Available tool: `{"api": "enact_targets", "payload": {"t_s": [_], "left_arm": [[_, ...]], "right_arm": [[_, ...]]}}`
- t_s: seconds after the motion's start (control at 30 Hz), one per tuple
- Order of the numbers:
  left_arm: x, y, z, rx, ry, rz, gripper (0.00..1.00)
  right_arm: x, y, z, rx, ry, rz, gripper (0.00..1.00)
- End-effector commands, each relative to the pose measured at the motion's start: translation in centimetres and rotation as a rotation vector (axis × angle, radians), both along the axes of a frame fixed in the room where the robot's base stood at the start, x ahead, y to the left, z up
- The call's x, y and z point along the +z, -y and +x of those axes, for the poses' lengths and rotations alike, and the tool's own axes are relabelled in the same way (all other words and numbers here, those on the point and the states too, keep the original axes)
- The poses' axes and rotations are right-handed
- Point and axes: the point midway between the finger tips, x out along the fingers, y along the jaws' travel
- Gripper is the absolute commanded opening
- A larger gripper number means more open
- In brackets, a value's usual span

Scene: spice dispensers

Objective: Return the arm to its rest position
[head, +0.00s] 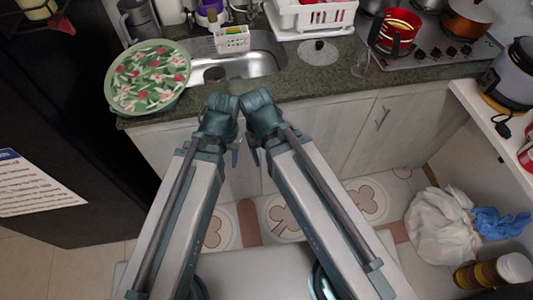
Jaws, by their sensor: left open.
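My two arms rise from the bottom of the head view and bend at their elbows, which sit close together in front of the counter. My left gripper (235,157) shows only as a small blue-grey piece below the left elbow. It is open, and I see nothing held in it. My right gripper (254,157) shows as a similar small piece below the right elbow. Its jaws are mostly hidden by my arm, so I cannot tell their state.
The counter (290,88) has a sink (262,62), a floral bowl (150,77), a dish rack (312,14) and a stove (436,38). Cabinet doors (350,140) face me. A dark tall unit (75,130) stands left. At right are a white bag (440,225) and jars (495,270).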

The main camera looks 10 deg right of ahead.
Motion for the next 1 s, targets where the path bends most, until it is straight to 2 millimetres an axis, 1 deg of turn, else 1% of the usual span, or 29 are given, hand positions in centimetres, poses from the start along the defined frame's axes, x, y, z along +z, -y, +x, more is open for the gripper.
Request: {"api": "enact_targets", "payload": {"t_s": [0.23, 0.43, 0.57, 1.0], "left_arm": [[0.2, 0.0, 0.0, 0.000, 0.000, 0.000, 0.50], [2.5, 0.0, 0.0, 0.000, 0.000, 0.000, 0.50], [2.2, 0.0, 0.0, 0.000, 0.000, 0.000, 0.50], [2.2, 0.0, 0.0, 0.000, 0.000, 0.000, 0.50]], "right_arm": [[0.2, 0.0, 0.0, -0.001, 0.001, 0.000, 0.67], [2.5, 0.0, 0.1, -0.002, 0.002, 0.000, 0.67], [2.2, 0.0, 0.1, -0.003, 0.003, -0.001, 0.67], [2.2, 0.0, 0.1, -0.003, 0.003, -0.001, 0.67]]}}
